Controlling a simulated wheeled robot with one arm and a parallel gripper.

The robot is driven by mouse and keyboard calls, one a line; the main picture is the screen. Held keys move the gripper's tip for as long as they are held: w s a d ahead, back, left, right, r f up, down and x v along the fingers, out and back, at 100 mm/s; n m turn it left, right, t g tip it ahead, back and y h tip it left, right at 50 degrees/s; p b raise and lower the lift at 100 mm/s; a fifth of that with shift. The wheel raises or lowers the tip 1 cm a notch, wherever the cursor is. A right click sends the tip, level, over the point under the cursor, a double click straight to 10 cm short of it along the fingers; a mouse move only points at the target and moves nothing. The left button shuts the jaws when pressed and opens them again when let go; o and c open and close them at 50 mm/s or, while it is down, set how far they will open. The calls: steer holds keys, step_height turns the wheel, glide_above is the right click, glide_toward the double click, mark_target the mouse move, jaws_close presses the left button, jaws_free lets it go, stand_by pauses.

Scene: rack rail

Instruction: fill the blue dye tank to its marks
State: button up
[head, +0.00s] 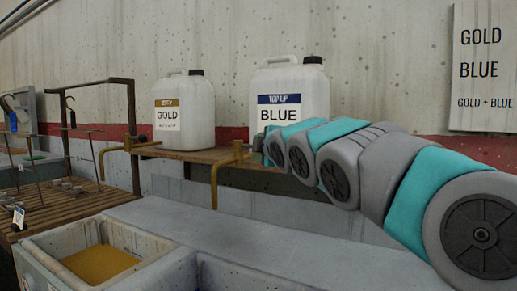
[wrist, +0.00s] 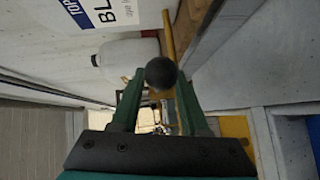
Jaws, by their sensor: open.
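The white blue-dye jug (head: 290,88), labelled BLUE with a dark blue band, stands on a wooden shelf (head: 205,155). A brass tap (head: 228,165) shows below it at the shelf edge. My gripper (head: 260,143) is beside this tap, in front of the jug's lower part. In the wrist view my gripper (wrist: 160,78) is open, with a round dark knob (wrist: 160,73) between its fingertips. I cannot tell whether the fingers touch it. The blue jug's label (wrist: 105,12) shows at upper left. The blue dye and its tank marks are not visible.
A GOLD jug (head: 184,112) stands left on the shelf with its own brass tap (head: 115,150). A tank of gold dye (head: 100,263) is at lower left. A rack with hooks (head: 75,125) stands at far left. A GOLD/BLUE sign (head: 482,65) hangs on the wall.

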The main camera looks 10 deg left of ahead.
steer(key=f+v, duration=0.1)
steer(key=v, duration=0.5)
steer(key=shift+s+d+r+b, duration=0.2)
steer(key=shift+s+r+b, duration=0.15)
steer(key=shift+s+r, duration=0.15)
